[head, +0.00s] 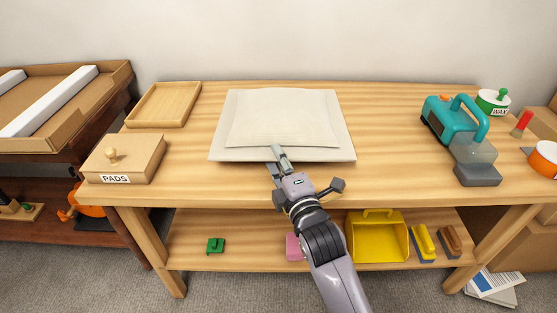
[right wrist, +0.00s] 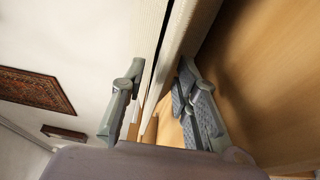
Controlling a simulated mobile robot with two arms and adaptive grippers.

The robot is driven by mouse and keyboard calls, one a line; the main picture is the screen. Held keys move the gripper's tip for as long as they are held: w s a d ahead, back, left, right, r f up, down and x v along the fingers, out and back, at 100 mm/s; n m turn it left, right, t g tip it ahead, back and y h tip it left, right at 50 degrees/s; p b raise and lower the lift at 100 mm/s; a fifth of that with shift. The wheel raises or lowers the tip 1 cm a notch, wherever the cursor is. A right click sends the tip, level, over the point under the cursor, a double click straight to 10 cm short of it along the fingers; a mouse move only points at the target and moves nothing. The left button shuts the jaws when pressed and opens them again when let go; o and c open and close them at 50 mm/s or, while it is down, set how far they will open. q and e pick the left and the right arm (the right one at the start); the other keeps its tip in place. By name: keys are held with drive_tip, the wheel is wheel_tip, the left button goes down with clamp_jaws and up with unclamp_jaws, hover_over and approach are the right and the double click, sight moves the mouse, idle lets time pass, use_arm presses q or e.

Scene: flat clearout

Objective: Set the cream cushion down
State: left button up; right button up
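The cream cushion (head: 283,112) is a broad, flat square with a smaller raised panel on top, over the middle of the wooden workbench (head: 385,125). My right gripper (head: 278,160) is at its front edge, one finger above and one below. In the right wrist view the gripper (right wrist: 160,80) has pale layers of the cushion (right wrist: 188,30) between its fingers, with a dark gap between layers. The fingers appear shut on it. The edge there stands a little off the wood. Whether the far side touches the bench is hidden. My left gripper is not in view.
A shallow wooden tray (head: 164,104) and a box marked PADS (head: 124,160) stand at left. A teal machine (head: 455,125) and a WAX tin (head: 493,103) stand at right. Bare bench lies either side of the cushion. The lower shelf holds a yellow bin (head: 377,240).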

use_arm(q)
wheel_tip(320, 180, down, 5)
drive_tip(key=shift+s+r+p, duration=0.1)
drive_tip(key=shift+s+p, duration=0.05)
drive_tip(key=shift+p, duration=0.5)
use_arm(e)
drive_tip(key=v, duration=1.2)
drive_tip(key=s+d+f+m+g+h, duration=0.2)
drive_tip(key=d+f+m+g, duration=0.15)
drive_tip(key=f, duration=0.45)
drive_tip(key=s+d+f+m+g+h, duration=0.1)
drive_tip(key=s+d+f+m+g, duration=0.2)
drive_tip(key=f, duration=0.5)
drive_tip(key=s+d+f+m+g+h, duration=0.1)
drive_tip(key=d+f+m+g+h, duration=0.15)
drive_tip(key=f+m, duration=0.4)
drive_tip(key=s+d+f+m+g, duration=0.2)
drive_tip(key=s+d+f+m, duration=0.1)
drive_tip(key=s+f, duration=0.4)
drive_tip(key=s+d+f+m+g, duration=0.3)
drive_tip(key=s+d+f+m, duration=0.1)
drive_tip(key=s+f, duration=0.3)
drive_tip(key=shift+w+h, duration=0.15)
drive_tip(key=shift+h, duration=0.1)
drive_tip(key=shift+c, duration=0.2)
